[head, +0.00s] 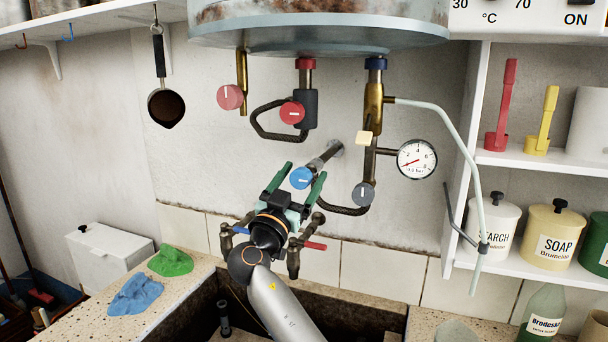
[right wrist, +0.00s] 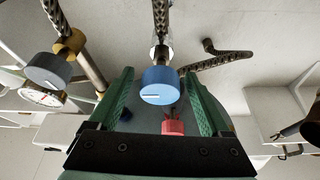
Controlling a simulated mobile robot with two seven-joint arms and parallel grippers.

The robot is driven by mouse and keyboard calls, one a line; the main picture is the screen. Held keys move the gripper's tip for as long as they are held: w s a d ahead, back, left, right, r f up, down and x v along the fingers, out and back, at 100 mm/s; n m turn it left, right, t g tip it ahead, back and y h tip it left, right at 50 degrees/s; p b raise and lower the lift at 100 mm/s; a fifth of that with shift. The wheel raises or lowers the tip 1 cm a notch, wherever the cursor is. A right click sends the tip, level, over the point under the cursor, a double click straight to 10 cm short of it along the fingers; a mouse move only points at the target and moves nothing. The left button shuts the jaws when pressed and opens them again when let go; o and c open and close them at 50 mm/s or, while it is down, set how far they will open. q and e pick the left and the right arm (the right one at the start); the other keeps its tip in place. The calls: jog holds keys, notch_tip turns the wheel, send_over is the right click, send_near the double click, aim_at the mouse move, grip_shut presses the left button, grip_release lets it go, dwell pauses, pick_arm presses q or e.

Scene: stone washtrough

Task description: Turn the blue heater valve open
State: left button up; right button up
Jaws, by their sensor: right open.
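The blue heater valve (head: 302,178) is a round knob with a white mark on its face, on a pipe coming from the wall below the boiler. Its mark looks about horizontal in both views. My right gripper (head: 306,169) has green fingers spread on either side of the blue knob. In the right wrist view the blue valve (right wrist: 160,86) shows between the two open fingers, with a gap on both sides. Whether the knob lies fully between the fingertips in depth is hard to tell. My left gripper is out of view.
Red knobs (head: 292,113) and a grey knob (head: 363,194) sit on nearby pipes, beside a pressure gauge (head: 417,159). Two brass taps stand around my right wrist, one with a red handle (head: 315,246). The stone trough (head: 180,305) lies below. Shelves (head: 530,160) stand at right.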

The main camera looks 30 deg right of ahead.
grip_shut()
dwell(0.7)
